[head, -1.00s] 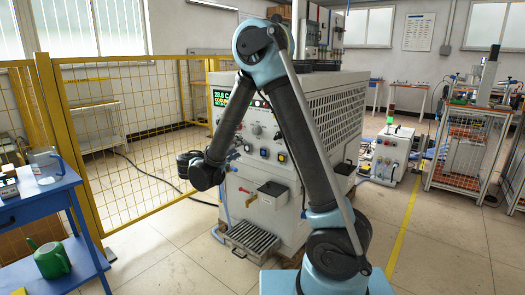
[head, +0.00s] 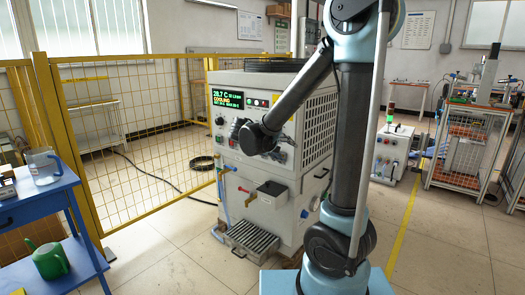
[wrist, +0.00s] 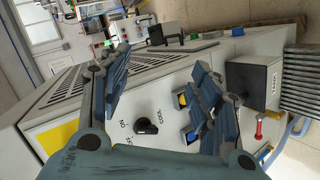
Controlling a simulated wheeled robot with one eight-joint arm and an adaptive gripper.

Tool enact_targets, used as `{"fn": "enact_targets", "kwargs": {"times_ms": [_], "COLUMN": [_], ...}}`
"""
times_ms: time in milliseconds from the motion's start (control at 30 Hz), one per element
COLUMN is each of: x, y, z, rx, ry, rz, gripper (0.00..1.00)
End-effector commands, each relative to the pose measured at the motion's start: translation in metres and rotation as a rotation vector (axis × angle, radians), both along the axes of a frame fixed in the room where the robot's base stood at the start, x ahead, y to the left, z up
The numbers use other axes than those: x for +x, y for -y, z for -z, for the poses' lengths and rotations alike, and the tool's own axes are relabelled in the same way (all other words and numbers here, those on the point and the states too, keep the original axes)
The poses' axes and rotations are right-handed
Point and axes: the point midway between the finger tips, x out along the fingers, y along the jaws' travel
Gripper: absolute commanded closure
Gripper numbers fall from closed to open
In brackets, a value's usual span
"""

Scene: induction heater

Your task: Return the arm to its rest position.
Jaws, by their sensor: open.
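My arm stands in front of the heater cabinet (head: 305,190), its lower link nearly upright and its forearm reaching down to the left. My gripper (head: 283,152) is in front of the cabinet's front panel in the head view. In the wrist view my gripper (wrist: 163,78) has its two fingers wide apart with nothing between them. Beyond the fingers are the cabinet's panel, a black ON/COOL knob (wrist: 146,126) and a black box (wrist: 253,78). The display (head: 228,98) reads about 28.7 C and COOLING.
A yellow mesh fence (head: 130,130) stands at the left. A blue table (head: 35,197) holds a clear jug (head: 44,168), with a green watering can (head: 50,261) on its lower shelf. A metal grate (head: 252,238) sits low before the cabinet. Floor is clear at the right front.

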Motion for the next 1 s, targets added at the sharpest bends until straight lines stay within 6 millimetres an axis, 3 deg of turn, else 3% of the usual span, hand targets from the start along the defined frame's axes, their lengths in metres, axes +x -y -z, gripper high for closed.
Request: {"fn": "enact_targets", "kwargs": {"times_ms": [33, 200, 500, 733, 1000], "x": [-0.009, -0.040, -0.104, -0.157, -0.215], "y": [0.016, 0.054, 0.101, 0.120, 0.125], "z": [0.001, 0.009, 0.029, 0.048, 0.072], "rx": [0.024, 0.112, 0.286, 0.434, 0.620], "ry": [-0.026, -0.114, -0.241, -0.309, -0.358], "rz": [0.016, 0.053, 0.105, 0.138, 0.166], "gripper": [0.43, 0.43, 0.43, 0.43, 0.43]}}
